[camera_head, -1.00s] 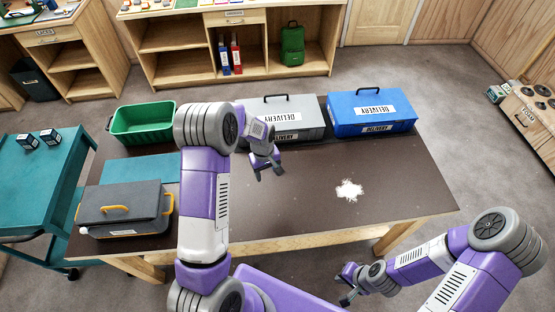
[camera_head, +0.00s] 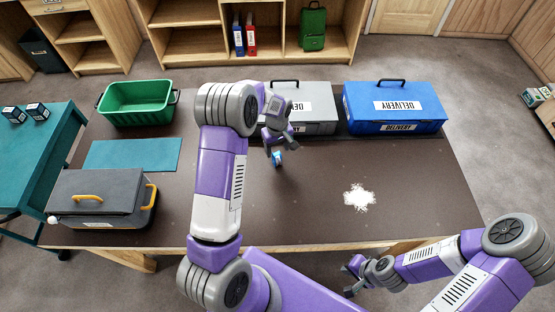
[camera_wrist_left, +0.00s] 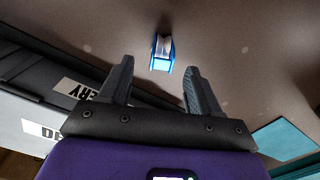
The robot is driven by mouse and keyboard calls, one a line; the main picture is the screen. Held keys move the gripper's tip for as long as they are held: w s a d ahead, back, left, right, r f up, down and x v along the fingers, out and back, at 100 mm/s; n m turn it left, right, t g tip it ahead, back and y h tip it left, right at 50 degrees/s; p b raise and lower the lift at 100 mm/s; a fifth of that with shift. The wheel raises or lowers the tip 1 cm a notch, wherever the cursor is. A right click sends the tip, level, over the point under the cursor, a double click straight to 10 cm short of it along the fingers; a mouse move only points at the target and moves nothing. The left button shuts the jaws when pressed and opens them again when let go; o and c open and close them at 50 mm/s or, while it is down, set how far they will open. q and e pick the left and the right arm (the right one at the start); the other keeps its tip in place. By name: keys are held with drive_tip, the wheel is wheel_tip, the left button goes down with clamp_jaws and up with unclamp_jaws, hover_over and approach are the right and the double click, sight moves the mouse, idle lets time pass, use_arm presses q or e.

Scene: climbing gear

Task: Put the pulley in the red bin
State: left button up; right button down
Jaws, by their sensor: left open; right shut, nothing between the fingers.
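A small blue and pale object, which looks like the pulley (camera_head: 277,158), is on the brown table in front of the grey delivery box. It also shows in the left wrist view (camera_wrist_left: 161,53), just beyond my fingertips and roughly centred between them. My left gripper (camera_head: 275,150) is open and empty, close to the pulley; I cannot tell the exact gap. My right gripper (camera_head: 350,278) is shut and empty beyond the table's front edge. No red bin is in view.
A green bin (camera_head: 137,103), a grey delivery box (camera_head: 314,108) and a blue delivery box (camera_head: 394,108) line the back. A dark grey toolbox (camera_head: 97,198) and a teal mat (camera_head: 132,155) are at left. A white patch (camera_head: 358,198) marks the mostly clear right side.

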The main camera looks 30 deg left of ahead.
sight(277, 153)
use_arm(q)
drive_tip(key=shift+s+f, duration=0.1)
drive_tip(key=shift+f, duration=2.85)
